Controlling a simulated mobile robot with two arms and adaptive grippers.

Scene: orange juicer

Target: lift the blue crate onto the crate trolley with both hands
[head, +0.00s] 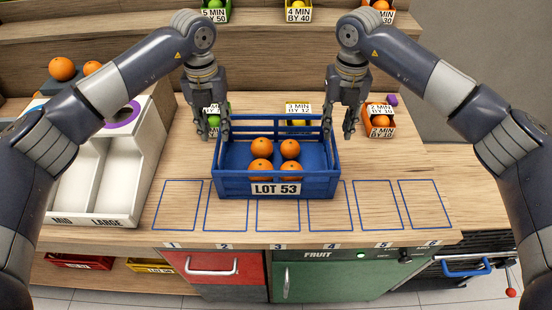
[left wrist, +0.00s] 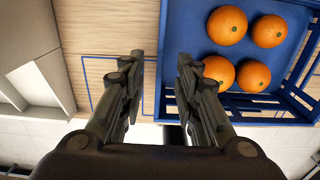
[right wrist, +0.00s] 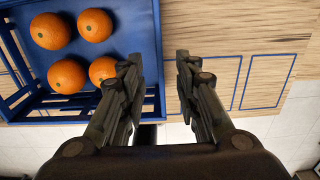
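The blue crate (head: 234,184) stands upright on the wooden counter, labelled LOT 53, with several oranges (head: 262,147) inside. My left gripper (head: 218,136) is open above the crate's left side; in the left wrist view its fingers (left wrist: 158,58) are apart, with the crate's side wall (left wrist: 165,50) between or just below them. My right gripper (head: 340,134) is open at the crate's right side; in the right wrist view its fingers (right wrist: 160,58) stand either side of the crate's wall (right wrist: 158,40). I cannot tell whether either touches it. The crate trolley is not identifiable in view.
A white sorting bin (head: 100,190) marked MID and LARGE stands left. Small labelled boxes, one with oranges (head: 380,122), stand behind the crate. Blue outlined numbered spaces (head: 378,205) line the counter's front. A red drawer (head: 212,266) and a green FRUIT cabinet (head: 330,282) are below.

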